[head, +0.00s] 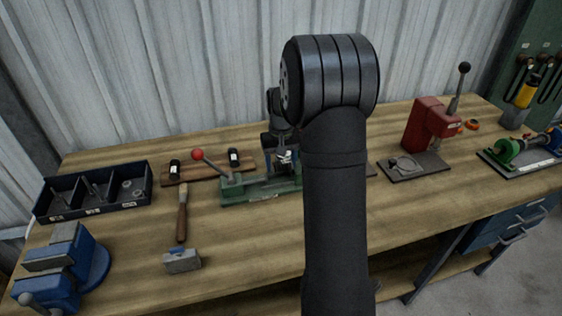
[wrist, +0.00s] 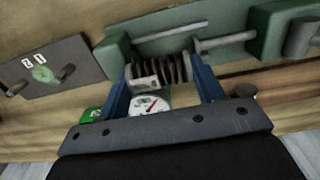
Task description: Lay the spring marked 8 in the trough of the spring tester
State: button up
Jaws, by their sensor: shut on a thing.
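My gripper (wrist: 163,78) is shut on a dark coil spring (wrist: 176,68), its blue fingers at the two ends. The spring has a pale tag, whose mark I cannot read. The green spring tester (wrist: 180,46) lies just beyond the spring in the wrist view, with a light slot and a metal rod between its end blocks. I cannot tell whether the spring touches it. A white dial (wrist: 150,104) with a red needle shows below the spring. In the head view the tester (head: 262,191) has a red-knobbed lever, and my arm hides part of it and the spring.
A wooden rack (head: 207,176) with dark tagged pieces stands behind the tester. A black compartment tray (head: 60,211), a blue vise (head: 62,262), a wooden-handled tool (head: 182,222) and a grey block (head: 182,261) are left. A red press (head: 425,128) stands right.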

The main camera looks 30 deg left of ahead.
aim_at(281, 162)
jog(key=shift+f, duration=0.1)
dwell(0.4)
jog(key=o, duration=1.1)
notch_tip(281, 162, up, 17)
jog(key=shift+r, duration=0.2)
notch_tip(281, 162, down, 18)
jog(key=shift+r, duration=0.25)
dwell(0.4)
